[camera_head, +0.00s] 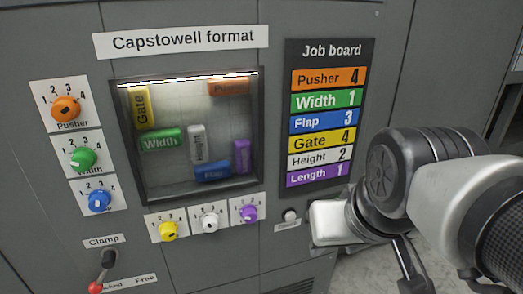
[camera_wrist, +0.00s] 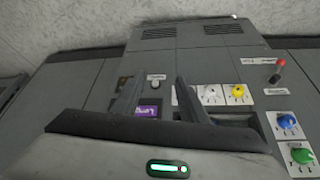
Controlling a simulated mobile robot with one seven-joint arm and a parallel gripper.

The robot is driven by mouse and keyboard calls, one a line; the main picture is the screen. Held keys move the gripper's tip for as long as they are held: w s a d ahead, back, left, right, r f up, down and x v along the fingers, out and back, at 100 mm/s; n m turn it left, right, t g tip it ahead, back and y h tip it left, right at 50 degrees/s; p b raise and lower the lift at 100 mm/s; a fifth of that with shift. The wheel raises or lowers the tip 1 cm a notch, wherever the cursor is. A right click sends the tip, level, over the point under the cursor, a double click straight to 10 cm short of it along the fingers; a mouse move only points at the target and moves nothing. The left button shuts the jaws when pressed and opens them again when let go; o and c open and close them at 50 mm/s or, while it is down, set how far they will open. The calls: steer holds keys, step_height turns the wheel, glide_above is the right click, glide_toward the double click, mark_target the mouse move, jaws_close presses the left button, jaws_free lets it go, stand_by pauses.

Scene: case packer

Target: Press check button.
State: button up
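The check button (camera_head: 290,216) is a small pale round knob on the grey panel, below the job board and right of the purple dial. A small label sits under it, too blurred to read. The button also shows in the wrist view (camera_wrist: 154,82), where the panel appears upside down. My gripper (camera_wrist: 158,88) is open and empty, its two dark fingers apart, with the button seen between their tips. I cannot tell how far the tips are from the panel. In the head view, my arm is at the right, beside the button, and the fingertips cannot be made out.
The job board (camera_head: 330,50) is above the button. A recessed window (camera_head: 256,130) holds several coloured blocks. The purple dial (camera_head: 248,213), white dial (camera_head: 210,221) and yellow dial (camera_head: 168,231) are left of the button. The red-knobbed clamp lever (camera_head: 96,287) is at lower left.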

jaws_close()
stand_by(1.5)
